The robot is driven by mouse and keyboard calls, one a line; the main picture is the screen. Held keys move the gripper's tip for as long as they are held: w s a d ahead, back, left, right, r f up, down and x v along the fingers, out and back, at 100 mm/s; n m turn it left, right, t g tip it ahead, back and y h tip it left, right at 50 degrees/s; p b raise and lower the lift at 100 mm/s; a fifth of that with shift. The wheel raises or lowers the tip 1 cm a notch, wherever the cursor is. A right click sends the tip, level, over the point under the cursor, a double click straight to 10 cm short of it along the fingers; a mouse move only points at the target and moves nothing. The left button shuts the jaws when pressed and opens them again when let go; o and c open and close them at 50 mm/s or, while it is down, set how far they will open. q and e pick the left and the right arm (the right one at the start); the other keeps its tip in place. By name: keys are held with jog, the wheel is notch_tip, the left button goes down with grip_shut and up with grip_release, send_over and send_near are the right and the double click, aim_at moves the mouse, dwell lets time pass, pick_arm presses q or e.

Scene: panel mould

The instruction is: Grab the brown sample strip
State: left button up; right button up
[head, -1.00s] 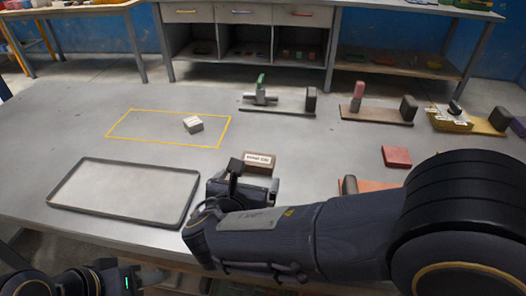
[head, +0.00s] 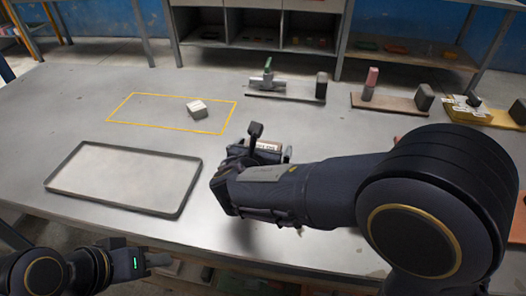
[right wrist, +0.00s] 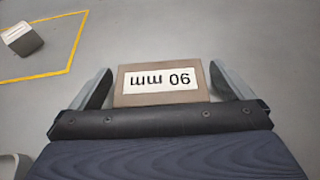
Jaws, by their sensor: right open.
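A grey tray (head: 192,183) lies left of my right gripper. A yellow outline on the table holds a small whitish block (head: 197,108). A green-topped fixture (head: 268,82), a pink-topped fixture (head: 371,84) and a yellow-based fixture (head: 467,112) stand farther back.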

jog(key=shift+c, duration=0.3)
jog(key=c, duration=1)
jog(key=shift+r, duration=0.1)
